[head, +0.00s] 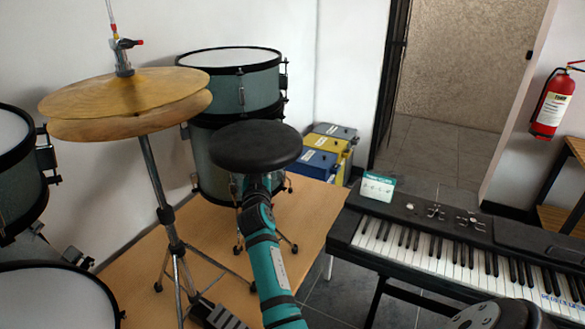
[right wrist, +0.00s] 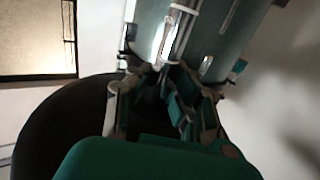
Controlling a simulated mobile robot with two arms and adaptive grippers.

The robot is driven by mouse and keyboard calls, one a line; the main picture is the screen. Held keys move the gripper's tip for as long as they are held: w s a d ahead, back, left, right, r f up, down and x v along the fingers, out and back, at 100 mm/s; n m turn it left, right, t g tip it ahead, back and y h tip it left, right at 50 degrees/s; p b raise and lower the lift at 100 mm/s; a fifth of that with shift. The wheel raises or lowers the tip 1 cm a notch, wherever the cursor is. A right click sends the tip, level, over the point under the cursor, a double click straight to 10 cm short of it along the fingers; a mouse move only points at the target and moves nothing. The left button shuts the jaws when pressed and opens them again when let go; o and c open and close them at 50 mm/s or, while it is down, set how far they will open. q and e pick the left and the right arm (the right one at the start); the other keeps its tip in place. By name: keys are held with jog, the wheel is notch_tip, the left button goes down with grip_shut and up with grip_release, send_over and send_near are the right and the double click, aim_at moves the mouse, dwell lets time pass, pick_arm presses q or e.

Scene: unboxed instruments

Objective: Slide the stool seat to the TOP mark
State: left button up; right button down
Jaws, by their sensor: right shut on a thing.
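The round black stool seat (head: 256,147) stands in front of the drums in the head view. Its dark side also fills the left of the right wrist view (right wrist: 45,135). My right gripper (right wrist: 165,88) is shut at the seat, with its fingers around a dark part that I cannot make out clearly. In the head view my teal right arm rises from the bottom and ends just under the seat, which hides the fingertips. The stool's post and its TOP mark are hidden. My left gripper is not in view.
A brass hi-hat (head: 128,100) on a tripod stands close left of the seat. A teal drum (head: 235,82) is close behind it. A keyboard (head: 450,250) stands right. Several cases (head: 318,160) sit behind. Open floor lies between the wooden platform (head: 305,225) and the keyboard.

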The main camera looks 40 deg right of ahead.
jog(key=shift+r+p, duration=1.05)
jog(key=shift+r, duration=0.9)
jog(key=c, duration=1.1)
grip_release()
jog(key=shift+f, duration=0.1)
